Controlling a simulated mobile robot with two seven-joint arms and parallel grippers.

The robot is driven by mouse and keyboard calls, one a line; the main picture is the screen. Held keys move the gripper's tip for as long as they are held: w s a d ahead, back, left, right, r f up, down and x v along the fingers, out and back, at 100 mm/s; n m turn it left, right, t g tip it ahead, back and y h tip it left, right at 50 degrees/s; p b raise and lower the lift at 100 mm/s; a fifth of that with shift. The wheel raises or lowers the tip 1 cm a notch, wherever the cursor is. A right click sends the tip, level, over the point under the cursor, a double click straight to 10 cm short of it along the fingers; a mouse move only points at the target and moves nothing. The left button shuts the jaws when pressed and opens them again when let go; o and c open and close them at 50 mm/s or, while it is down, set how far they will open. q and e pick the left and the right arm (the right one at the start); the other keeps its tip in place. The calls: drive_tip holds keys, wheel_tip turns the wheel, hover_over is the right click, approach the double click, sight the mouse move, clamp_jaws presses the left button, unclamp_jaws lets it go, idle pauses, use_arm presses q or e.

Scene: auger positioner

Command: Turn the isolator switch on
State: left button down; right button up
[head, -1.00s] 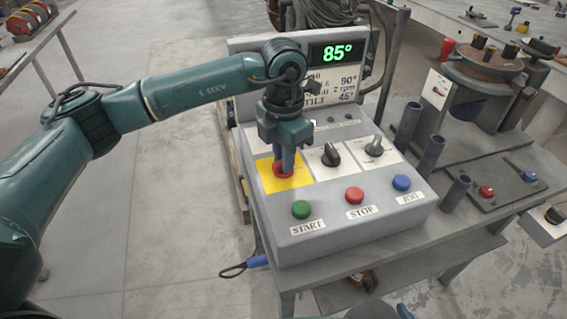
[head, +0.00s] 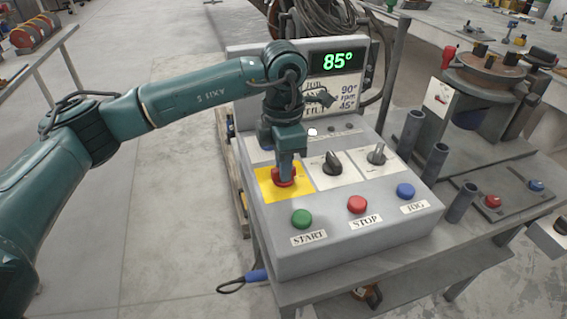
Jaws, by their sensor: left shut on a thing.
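The isolator switch (head: 284,177) is a red rotary knob on a yellow plate (head: 266,190) at the left of the grey control box (head: 330,245). My left gripper (head: 286,176) points down from above and is shut on the red knob. Its fingers hide part of the knob, so I cannot read the knob's exact angle. My right gripper is not in view.
A black knob (head: 333,162) and a grey lever switch (head: 377,155) sit right of the plate. Green (head: 301,218), red (head: 357,204) and blue (head: 405,191) buttons line the front. The display (head: 337,62) reads 85°.

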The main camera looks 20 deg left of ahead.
use_arm(q)
drive_tip(key=c, duration=1.4)
unclamp_jaws()
drive_tip(key=shift+r, duration=0.1)
wheel_tip(320, 180, up, 13)
